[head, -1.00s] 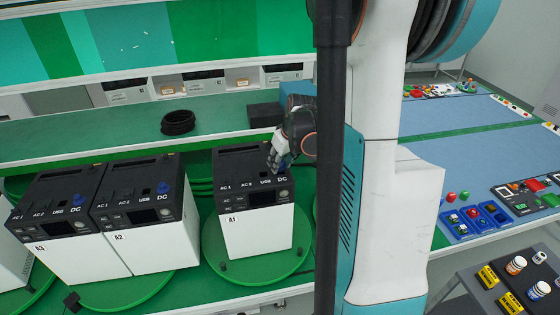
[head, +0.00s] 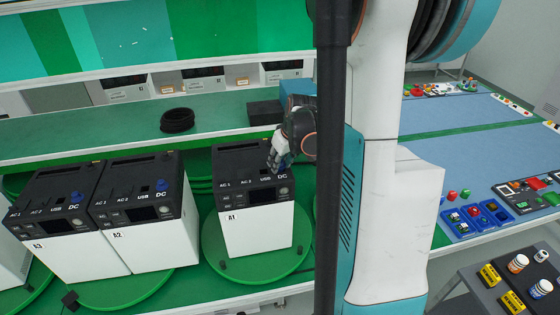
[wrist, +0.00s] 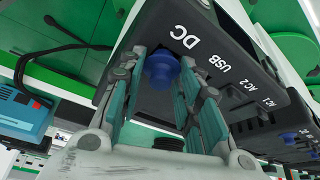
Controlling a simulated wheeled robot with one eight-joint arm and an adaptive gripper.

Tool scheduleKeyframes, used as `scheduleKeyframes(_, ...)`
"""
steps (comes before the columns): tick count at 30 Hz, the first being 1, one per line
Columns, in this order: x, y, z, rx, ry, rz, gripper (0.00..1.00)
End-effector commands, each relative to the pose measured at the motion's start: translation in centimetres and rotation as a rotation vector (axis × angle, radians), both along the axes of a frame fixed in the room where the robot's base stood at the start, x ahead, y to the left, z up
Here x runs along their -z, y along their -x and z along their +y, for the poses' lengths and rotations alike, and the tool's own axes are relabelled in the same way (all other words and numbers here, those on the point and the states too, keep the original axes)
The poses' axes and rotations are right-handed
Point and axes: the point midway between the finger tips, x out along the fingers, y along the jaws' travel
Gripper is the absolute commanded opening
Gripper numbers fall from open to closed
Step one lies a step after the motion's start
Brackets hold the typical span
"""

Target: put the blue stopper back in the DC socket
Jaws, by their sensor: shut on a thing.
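The box labelled A1 (head: 256,225) stands on a green turntable, with its black top panel marked AC 1, AC 2, USB and DC. My gripper (head: 278,164) is at the DC end of that panel. In the wrist view, my gripper (wrist: 161,78) has its two fingers on either side of the blue stopper (wrist: 161,66) and is shut on it. The stopper is at the panel beside the DC label (wrist: 184,37). The fingers and the stopper hide the DC socket, so I cannot tell how deep the stopper sits.
Boxes A2 (head: 150,248) and A3 (head: 80,256) stand to the left, each with a blue stopper at DC. A black coil (head: 177,120) lies on the shelf behind. A dark block (head: 265,113) is on that shelf near my arm.

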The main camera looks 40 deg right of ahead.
Motion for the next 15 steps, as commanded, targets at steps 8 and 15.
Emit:
scheduleKeyframes(8,-0.12,0.0,0.0,0.0,0.0,0.0,0.18)
scheduleKeyframes(15,-0.19,0.0,0.0,0.0,0.0,0.0,0.36)
